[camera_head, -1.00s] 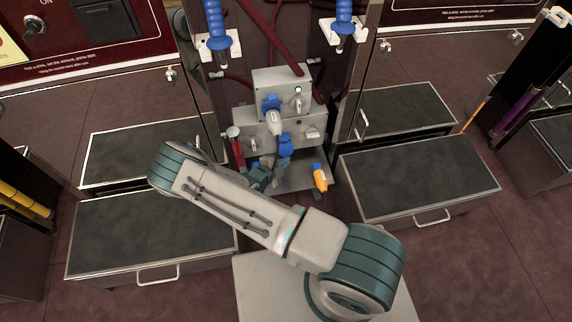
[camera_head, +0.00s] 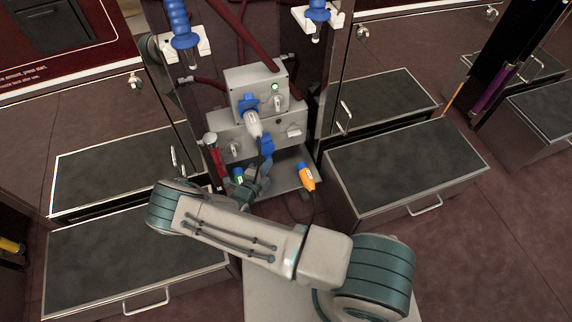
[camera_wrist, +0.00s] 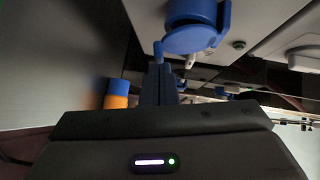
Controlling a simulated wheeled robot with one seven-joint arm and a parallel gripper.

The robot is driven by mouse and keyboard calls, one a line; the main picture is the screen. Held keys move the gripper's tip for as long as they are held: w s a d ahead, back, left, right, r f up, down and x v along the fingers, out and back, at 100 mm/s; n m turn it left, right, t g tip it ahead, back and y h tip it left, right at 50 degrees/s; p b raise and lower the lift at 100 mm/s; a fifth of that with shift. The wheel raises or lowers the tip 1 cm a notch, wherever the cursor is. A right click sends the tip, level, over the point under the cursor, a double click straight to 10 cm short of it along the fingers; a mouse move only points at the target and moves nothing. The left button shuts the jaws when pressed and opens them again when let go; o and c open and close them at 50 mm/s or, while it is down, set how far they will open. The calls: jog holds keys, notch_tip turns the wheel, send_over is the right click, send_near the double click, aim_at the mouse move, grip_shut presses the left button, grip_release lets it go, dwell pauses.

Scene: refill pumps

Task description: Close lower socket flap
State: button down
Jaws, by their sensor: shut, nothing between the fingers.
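The lower socket's blue flap (camera_head: 267,146) is on the front of the lower grey box (camera_head: 237,134), below a white plug (camera_head: 254,125) in the upper blue socket (camera_head: 248,104). In the wrist view, a large blue round socket part (camera_wrist: 194,32) fills the top middle. Whether its flap stands open or lies flat I cannot tell. My gripper (camera_wrist: 160,72) is shut and empty, its fingertips close below and left of the blue part; contact is unclear. In the head view my gripper (camera_head: 264,174) is small and partly hidden behind my arm, below the lower socket.
A red-handled tool (camera_head: 216,160) stands at left. Dark-topped drawers (camera_head: 400,165) flank the station.

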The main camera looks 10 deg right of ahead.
aim_at(267, 155)
jog(key=w+m+t+b, duration=0.1)
jog(key=f+b, duration=0.1)
jog(key=b, duration=0.1)
jog(key=shift+w+a+f+m+t+h, duration=0.2)
jog(key=shift+w+a+m+t+h, duration=0.05)
jog(key=shift+w+m+t+h, duration=0.15)
jog(key=shift+r, duration=0.1)
jog(key=r+p, duration=0.2)
jog(key=r, duration=0.1)
jog(key=d+r, duration=0.1)
jog(key=r, duration=0.1)
jog(key=shift+r+p, duration=0.1)
jog(key=shift+p, duration=0.3)
jog(key=s+d+r+p, duration=0.3)
jog(key=d+r+p, duration=0.1)
jog(key=d, duration=0.6)
jog(key=shift+d+r, duration=0.15)
jog(key=shift+r, duration=0.65)
jog(key=shift+s, duration=0.15)
